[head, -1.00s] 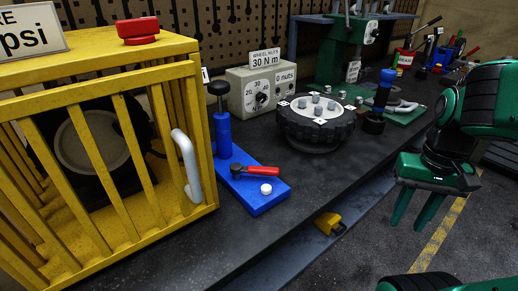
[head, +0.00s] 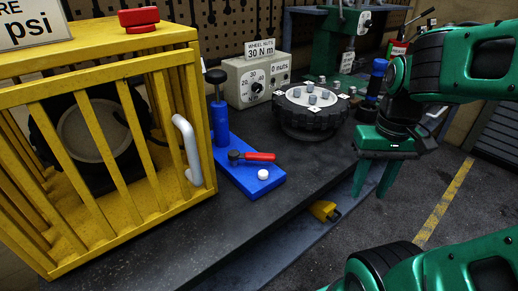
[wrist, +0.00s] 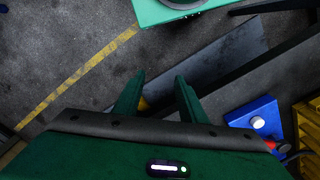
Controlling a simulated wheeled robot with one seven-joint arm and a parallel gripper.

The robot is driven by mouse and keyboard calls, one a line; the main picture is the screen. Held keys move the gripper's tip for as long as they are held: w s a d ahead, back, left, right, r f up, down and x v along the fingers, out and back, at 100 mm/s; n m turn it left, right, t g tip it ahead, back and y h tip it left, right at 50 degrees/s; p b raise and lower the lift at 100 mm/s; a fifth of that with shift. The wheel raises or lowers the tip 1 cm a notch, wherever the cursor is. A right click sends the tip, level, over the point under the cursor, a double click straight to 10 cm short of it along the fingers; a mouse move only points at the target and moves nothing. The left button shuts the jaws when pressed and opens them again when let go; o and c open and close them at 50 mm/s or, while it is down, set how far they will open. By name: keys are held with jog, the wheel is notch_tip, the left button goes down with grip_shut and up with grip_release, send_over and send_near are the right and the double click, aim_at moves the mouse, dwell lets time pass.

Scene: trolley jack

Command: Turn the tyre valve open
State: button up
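The valve is a red-handled lever (head: 258,156) with a black pivot, mounted on a blue base (head: 234,176) on the bench. Its red handle points right in the head view. A white button (head: 263,174) sits on the base in front of it, and a blue pump with a black knob (head: 220,124) stands at the back. My gripper (head: 371,192) is open and empty, pointing down at the bench's front edge, well right of the lever. In the wrist view my gripper (wrist: 160,77) shows parted fingers; the blue base (wrist: 240,114) lies to the right, the lever partly hidden.
A yellow cage (head: 130,215) with a white handle (head: 186,145) encloses a wheel left of the valve. A tyre (head: 312,122) and a wheel-nut gauge box (head: 240,90) stand behind. A yellow object (head: 322,210) lies on the lower shelf. The bench front is clear.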

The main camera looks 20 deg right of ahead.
jog(key=w+a+r+n, duration=0.3)
jog(key=w+n, duration=0.1)
jog(key=w, duration=0.2)
jog(key=w+a+r+n, duration=0.3)
jog(key=w+n, duration=0.1)
jog(key=w, duration=0.3)
notch_tip(320, 180, up, 4)
jog(key=n, duration=0.9)
send_over(261, 154)
notch_tip(261, 154, down, 10)
jog(key=shift+r, duration=0.1)
jog(key=shift+a, duration=0.1)
grip_shut()
